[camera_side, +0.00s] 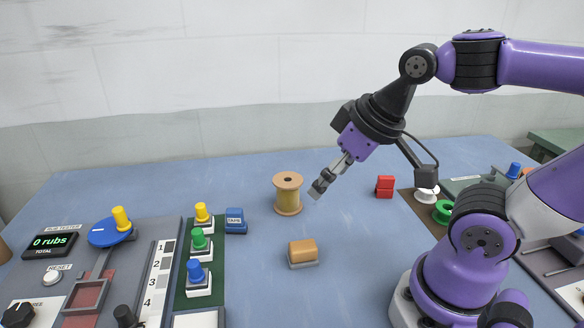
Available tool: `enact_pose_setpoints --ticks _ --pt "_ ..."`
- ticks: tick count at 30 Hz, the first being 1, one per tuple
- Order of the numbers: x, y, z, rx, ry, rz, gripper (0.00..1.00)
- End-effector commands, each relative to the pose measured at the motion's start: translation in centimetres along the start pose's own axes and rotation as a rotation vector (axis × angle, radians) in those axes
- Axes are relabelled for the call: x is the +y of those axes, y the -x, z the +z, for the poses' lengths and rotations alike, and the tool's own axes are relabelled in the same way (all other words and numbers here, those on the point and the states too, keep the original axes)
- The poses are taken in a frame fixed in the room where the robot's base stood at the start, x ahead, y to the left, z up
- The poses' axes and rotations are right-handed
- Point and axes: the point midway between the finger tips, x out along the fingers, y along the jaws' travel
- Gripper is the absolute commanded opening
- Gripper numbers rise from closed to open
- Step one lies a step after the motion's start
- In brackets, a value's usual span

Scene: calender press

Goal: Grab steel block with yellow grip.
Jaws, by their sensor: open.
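A small block with a rounded yellow-tan top (303,249) and a thin grey base lies on the blue table, near the middle of the side view. It matches the steel block with the yellow grip best. My gripper (317,190) is open and empty. It is tilted, pointing down and to the left, and is above the block in the picture, clearly apart from it. The gap between the fingers is hard to make out from this side.
A wooden spool (288,197) stands just left of my gripper. A red block (385,186) sits to the right. A blue tape box (235,221) and a panel with yellow, green and blue knobs (199,244) are at left. The table around the block is clear.

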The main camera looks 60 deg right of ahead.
Motion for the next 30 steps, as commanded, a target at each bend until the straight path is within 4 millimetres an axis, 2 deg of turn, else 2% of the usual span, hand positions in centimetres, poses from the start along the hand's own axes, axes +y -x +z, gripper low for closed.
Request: enact_pose_setpoints --ticks 5,8,11,14,17,21,24,27,30 --pt "0.0 0.0 -0.1 0.0 0.001 0.0 0.83" --pt "-0.2 -0.1 -0.9 -0.008 0.024 -0.008 0.83" --pt "-0.7 -0.4 -3.0 -0.026 0.088 -0.03 0.83" --pt "-1.4 -1.5 -6.4 -0.05 0.19 -0.07 0.83" --pt "-2.0 -3.6 -9.9 -0.071 0.306 -0.121 0.83" --pt "-2.8 -7.8 -13.9 -0.091 0.463 -0.197 0.83" --pt "-3.1 -11.1 -15.8 -0.097 0.56 -0.25 0.83" --pt "-3.3 -13.9 -16.8 -0.098 0.635 -0.292 0.83" --pt "-3.4 -15.8 -17.3 -0.096 0.683 -0.32 0.83"
